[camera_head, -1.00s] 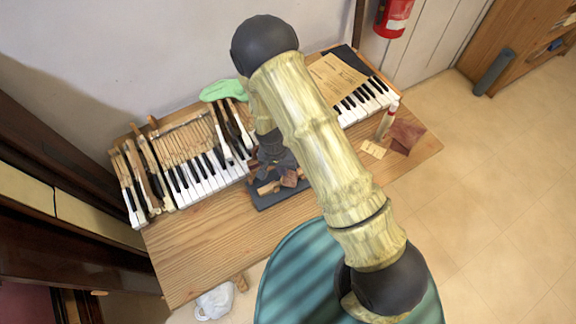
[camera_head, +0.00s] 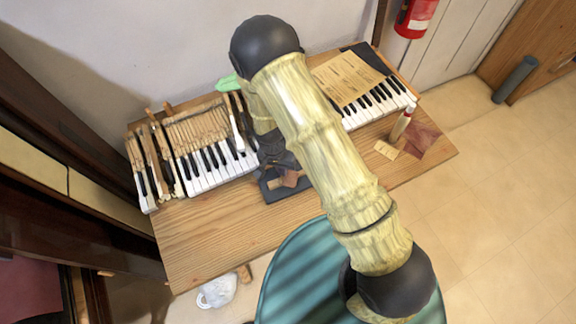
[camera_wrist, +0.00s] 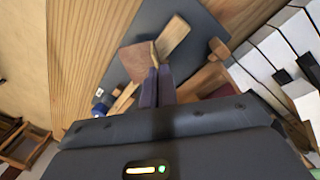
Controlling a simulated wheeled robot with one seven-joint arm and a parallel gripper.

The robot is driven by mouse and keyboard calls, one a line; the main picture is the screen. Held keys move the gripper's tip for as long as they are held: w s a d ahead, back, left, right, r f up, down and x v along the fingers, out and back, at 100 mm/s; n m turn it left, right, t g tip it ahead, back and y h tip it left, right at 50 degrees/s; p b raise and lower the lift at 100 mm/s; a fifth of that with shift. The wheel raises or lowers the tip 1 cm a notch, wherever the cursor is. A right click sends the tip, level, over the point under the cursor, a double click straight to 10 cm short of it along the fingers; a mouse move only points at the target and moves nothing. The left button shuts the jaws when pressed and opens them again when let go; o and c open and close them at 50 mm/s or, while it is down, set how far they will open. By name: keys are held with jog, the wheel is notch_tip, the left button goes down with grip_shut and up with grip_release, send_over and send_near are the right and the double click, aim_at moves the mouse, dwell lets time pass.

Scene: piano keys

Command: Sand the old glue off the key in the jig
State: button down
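The dark grey jig board (camera_wrist: 140,33) lies on the table, and its near edge also shows in the head view (camera_head: 285,192). A pale wooden key (camera_wrist: 174,36) lies diagonally across it in the wrist view, its middle hidden. My gripper (camera_wrist: 157,72) is over the jig, its two dark fingers close together. A reddish-brown sanding block (camera_wrist: 137,62) sits at the fingertips, over the key, and appears pinched between them. I cannot tell whether it touches the key. My arm hides most of the jig in the head view.
Piano keys (camera_head: 215,170) and loose key sticks are left of the jig, with more keys (camera_head: 375,107) to the right. A brown sheet (camera_head: 421,139), a small card (camera_head: 387,150) and a bottle (camera_head: 401,123) lie or stand at right. The table's front (camera_head: 215,245) is clear.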

aim_at(271, 181)
jog(key=shift+s+a+f, duration=0.15)
jog(key=shift+s+a, duration=0.05)
jog(key=shift+s+a, duration=0.5)
jog(key=shift+a, duration=0.35)
jog(key=shift+s+a, duration=0.45)
jog(key=shift+a, duration=0.35)
jog(key=shift+r, duration=0.2)
jog(key=shift+w+d+r+p, duration=0.1)
jog(key=shift+r+p, duration=2.05)
jog(key=shift+r, duration=0.8)
notch_tip(271, 181, up, 3)
jog(key=shift+r+p, duration=0.1)
jog(key=shift+p, duration=1)
